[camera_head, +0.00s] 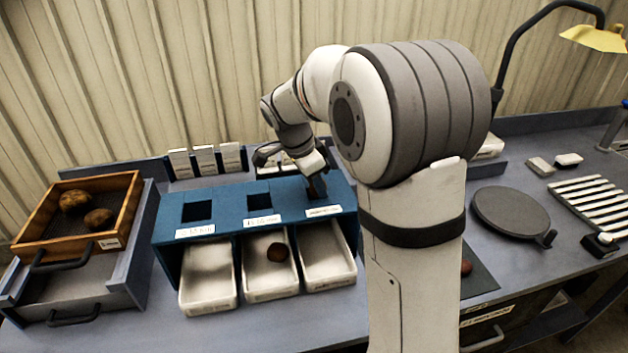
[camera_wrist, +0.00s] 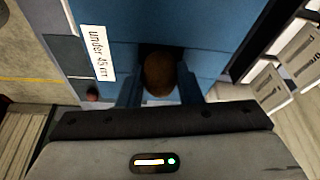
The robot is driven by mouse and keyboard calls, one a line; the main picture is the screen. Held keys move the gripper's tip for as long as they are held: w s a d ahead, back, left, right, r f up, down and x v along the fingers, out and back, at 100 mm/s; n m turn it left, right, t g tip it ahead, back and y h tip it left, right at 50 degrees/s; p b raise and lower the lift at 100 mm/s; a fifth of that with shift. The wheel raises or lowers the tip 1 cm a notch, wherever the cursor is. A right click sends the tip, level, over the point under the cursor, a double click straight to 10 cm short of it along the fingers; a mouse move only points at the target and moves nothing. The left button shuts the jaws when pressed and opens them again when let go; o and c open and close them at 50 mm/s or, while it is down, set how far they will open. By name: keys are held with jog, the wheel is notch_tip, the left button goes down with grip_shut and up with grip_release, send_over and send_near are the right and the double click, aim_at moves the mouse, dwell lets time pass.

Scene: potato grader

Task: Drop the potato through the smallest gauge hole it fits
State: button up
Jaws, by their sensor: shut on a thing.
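The blue gauge stand (camera_head: 230,222) has square holes in its top. The left hole (camera_head: 197,211) and middle hole (camera_head: 259,202) show empty; my gripper hides the right one in the head view. My gripper (camera_head: 317,190) is over the right end, pointing down. In the wrist view, my gripper (camera_wrist: 160,90) is shut on a brown potato (camera_wrist: 159,76), which sits over or partly in a dark hole (camera_wrist: 150,50); its depth is unclear. The label (camera_wrist: 94,55) beside this hole reads "under 45 mm". The head view hides the held potato.
White trays stand under the holes; the middle tray (camera_head: 257,292) holds a brown potato (camera_head: 277,252). A wooden crate (camera_head: 120,240) at left holds two potatoes. A small reddish round thing (camera_head: 466,267) lies right of my arm. A round dark plate (camera_head: 510,214) is further right.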

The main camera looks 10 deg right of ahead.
jog(key=shift+f, duration=0.25)
jog(key=o, duration=0.8)
jog(key=shift+o, duration=0.9)
jog(key=shift+o, duration=0.2)
jog(key=shift+s+f, duration=0.1)
jog(key=shift+s, duration=0.1)
jog(key=shift+c, duration=0.7)
jog(key=o, duration=0.4)
jog(key=shift+r, duration=0.2)
jog(key=shift+c, duration=0.5)
jog(key=shift+r, duration=0.1)
